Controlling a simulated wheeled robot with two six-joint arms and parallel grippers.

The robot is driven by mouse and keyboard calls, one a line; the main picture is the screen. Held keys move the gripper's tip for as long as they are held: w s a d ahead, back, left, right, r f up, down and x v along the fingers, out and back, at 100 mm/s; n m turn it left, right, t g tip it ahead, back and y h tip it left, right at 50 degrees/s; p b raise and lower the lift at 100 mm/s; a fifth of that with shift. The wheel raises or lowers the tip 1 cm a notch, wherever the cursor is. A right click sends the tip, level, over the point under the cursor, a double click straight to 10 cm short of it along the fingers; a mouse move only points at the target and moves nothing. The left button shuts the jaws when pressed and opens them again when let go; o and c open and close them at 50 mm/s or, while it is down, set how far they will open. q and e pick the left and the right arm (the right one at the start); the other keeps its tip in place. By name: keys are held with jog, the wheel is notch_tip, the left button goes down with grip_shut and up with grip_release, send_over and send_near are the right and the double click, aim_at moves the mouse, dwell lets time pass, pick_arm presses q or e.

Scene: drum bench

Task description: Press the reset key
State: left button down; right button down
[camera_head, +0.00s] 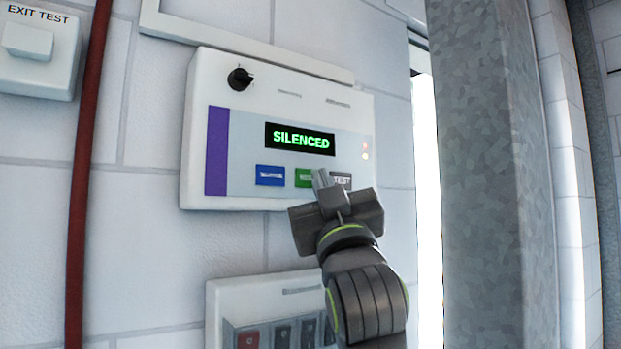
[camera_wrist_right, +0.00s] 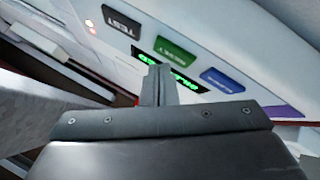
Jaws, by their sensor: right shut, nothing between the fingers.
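The white alarm panel (camera_head: 230,80) is on the wall, with a screen (camera_head: 300,139) reading "SILENCED" in green. Below the screen are a blue key (camera_head: 270,175), the green reset key (camera_head: 304,178) and a grey test key (camera_head: 341,179). My right gripper (camera_head: 322,178) is shut and empty, with its tips in front of the panel at the right side of the green key, partly covering it. The right wrist view shows the green reset key (camera_wrist_right: 174,52) beyond the fingers (camera_wrist_right: 159,72). I cannot tell whether the tips touch it. My left gripper is out of view.
An exit test box (camera_head: 40,50) and a red pipe (camera_head: 90,150) are on the left. A second panel with switches (camera_head: 235,293) sits below. A thick grey column (camera_head: 495,150) stands close on the right.

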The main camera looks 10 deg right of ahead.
jog(key=shift+w+a, duration=0.15)
jog(key=shift+w, duration=0.15)
jog(key=shift+w, duration=0.2)
dwell(0.4)
jog(key=shift+s, duration=0.6)
jog(key=shift+s+d, duration=0.1)
jog(key=shift+d, duration=0.1)
jog(key=s, duration=0.1)
jog(key=s+d, duration=0.1)
jog(key=s, duration=0.1)
jog(key=s+d, duration=0.1)
jog(key=s, duration=0.1)
jog(key=shift+s, duration=0.25)
dwell(0.5)
